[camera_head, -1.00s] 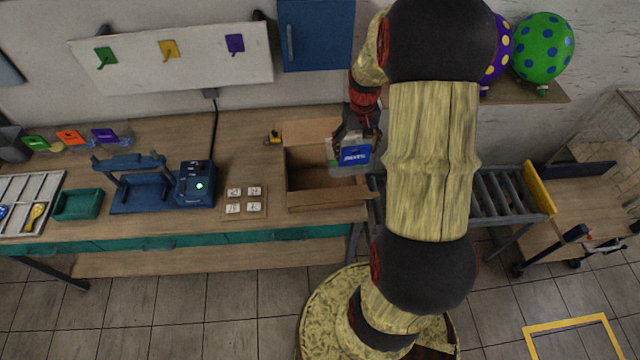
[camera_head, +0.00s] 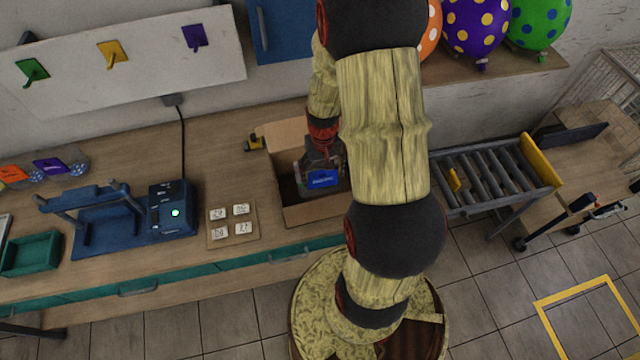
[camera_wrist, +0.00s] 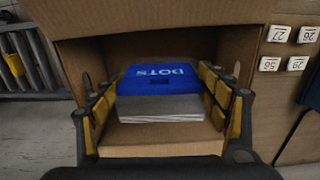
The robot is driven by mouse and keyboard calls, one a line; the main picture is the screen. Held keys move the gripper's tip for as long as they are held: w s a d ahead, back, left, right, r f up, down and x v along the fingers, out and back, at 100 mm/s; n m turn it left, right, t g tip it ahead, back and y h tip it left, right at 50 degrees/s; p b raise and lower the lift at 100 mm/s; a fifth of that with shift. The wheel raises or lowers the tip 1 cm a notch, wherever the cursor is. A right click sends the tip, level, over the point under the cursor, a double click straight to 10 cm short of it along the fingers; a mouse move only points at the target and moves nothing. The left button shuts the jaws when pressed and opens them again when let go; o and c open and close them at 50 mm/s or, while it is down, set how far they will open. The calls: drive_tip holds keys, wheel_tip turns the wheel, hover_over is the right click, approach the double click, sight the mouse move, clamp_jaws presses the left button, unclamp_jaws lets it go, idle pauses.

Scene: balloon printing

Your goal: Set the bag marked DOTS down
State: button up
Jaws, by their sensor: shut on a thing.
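The bag marked DOTS (camera_wrist: 160,80) has a blue label, upside down in the wrist view, above a pale grey body. It also shows in the head view (camera_head: 322,179), inside the opening of the cardboard box (camera_head: 304,215). My gripper (camera_wrist: 162,108) is shut on the bag, with yellow-padded fingers on its left and right sides. In the wrist view the box (camera_wrist: 85,62) surrounds the bag and fingers. Whether the bag touches the box floor cannot be told. My arm hides part of the box in the head view.
A board with several numbered white tiles (camera_head: 231,229) lies left of the box. A blue device with a green light (camera_head: 174,212) stands further left. A roller conveyor (camera_head: 490,178) is on the right.

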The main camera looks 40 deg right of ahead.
sight(322, 182)
wheel_tip(322, 182, down, 2)
drive_tip(key=shift+w, duration=0.1)
drive_tip(key=shift+f, duration=2)
drive_tip(key=shift+f, duration=0.15)
drive_tip(key=o, duration=0.9)
drive_tip(key=shift+o, duration=0.7)
